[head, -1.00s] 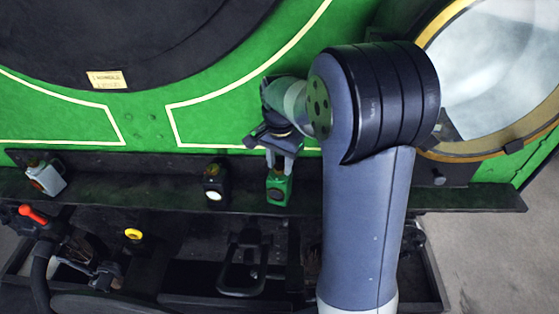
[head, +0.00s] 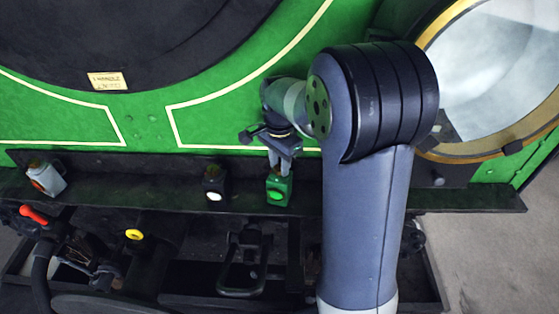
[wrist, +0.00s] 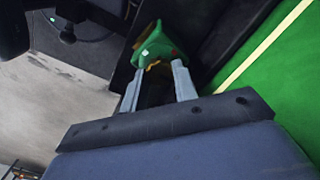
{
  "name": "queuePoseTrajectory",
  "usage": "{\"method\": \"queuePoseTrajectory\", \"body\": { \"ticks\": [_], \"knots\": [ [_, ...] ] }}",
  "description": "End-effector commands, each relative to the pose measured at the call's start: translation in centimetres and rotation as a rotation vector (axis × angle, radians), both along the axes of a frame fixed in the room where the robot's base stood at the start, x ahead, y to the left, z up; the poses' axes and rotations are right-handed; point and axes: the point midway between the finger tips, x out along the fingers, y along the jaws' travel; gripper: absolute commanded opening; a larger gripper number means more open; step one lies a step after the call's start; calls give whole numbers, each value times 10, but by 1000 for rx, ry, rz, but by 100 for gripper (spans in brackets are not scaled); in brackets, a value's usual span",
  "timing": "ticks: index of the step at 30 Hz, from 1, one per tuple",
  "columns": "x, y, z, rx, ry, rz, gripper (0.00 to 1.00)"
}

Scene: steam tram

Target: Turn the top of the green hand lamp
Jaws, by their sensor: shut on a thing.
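The green hand lamp (head: 278,191) stands on the dark shelf, its round green lens facing out. It also shows in the wrist view (wrist: 152,45), beyond my fingers. My gripper (head: 280,170) comes down from above and is shut on the top of the lamp. In the wrist view my two fingers (wrist: 157,85) sit on either side of the lamp's top. The exact contact is partly hidden by the fingers and dark shading.
On the same dark shelf (head: 450,197) stand a black lamp with a white lens (head: 214,188) and a grey lamp (head: 46,178) at the far left. A red-tipped lever (head: 33,214) and a yellow ring (head: 134,234) are below. The green panel (head: 240,100) rises close behind.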

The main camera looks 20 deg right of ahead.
Motion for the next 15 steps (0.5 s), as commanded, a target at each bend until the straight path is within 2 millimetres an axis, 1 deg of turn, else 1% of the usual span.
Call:
{"method": "queuePoseTrajectory", "body": {
  "ticks": [7,15],
  "knots": [
    [0,0,1,-1,-1,-161,5],
    [0,0,0,0,-2,-264,5]
  ]
}}
